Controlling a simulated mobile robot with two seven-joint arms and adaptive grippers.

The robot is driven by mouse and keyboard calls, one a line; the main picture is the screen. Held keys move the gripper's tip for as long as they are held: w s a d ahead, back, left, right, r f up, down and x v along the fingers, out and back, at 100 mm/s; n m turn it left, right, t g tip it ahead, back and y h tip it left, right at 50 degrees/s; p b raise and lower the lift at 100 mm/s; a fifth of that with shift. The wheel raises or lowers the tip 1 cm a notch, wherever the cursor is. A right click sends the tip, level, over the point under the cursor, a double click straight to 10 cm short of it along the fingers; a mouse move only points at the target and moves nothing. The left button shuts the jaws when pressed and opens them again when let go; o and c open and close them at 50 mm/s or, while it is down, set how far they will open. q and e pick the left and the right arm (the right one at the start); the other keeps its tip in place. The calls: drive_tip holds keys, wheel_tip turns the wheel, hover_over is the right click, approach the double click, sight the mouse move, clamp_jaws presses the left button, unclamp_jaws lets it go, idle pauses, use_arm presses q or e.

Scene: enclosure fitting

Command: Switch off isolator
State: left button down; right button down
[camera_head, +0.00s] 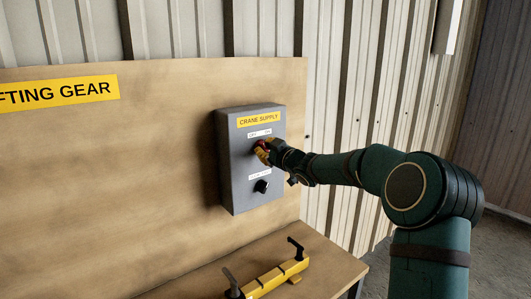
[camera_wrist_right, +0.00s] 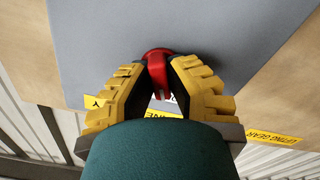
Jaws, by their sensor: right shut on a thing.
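A grey enclosure (camera_head: 229,160) with a yellow "CRANE SUPPLY" label (camera_head: 259,119) is mounted on the wooden board. The red isolator handle (camera_head: 261,145) is on its upper front, just below a white label (camera_head: 260,133), and is partly hidden by my gripper. It also shows in the right wrist view (camera_wrist_right: 157,72). My right gripper (camera_head: 264,151) has its yellow fingers on both sides of the red handle and is shut on it. The handle's exact angle is hard to tell. My left gripper is not in view.
A black knob (camera_head: 261,187) sits below the red handle, under a second white label (camera_head: 259,176). A yellow bar with black handles (camera_head: 267,281) lies on the wooden bench (camera_head: 322,264) below. A "LIFTING GEAR" sign (camera_wrist_right: 275,138) is on the board to the left of the enclosure.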

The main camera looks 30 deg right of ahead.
drive_tip(key=shift+r+n, duration=0.15)
drive_tip(key=shift+n, duration=0.15)
drive_tip(key=c, duration=0.9)
unclamp_jaws()
drive_tip(key=shift+w, duration=0.1)
drive_tip(key=shift+c, duration=0.2)
drive_tip(key=s, duration=1.2)
drive_tip(key=shift+d, duration=0.45)
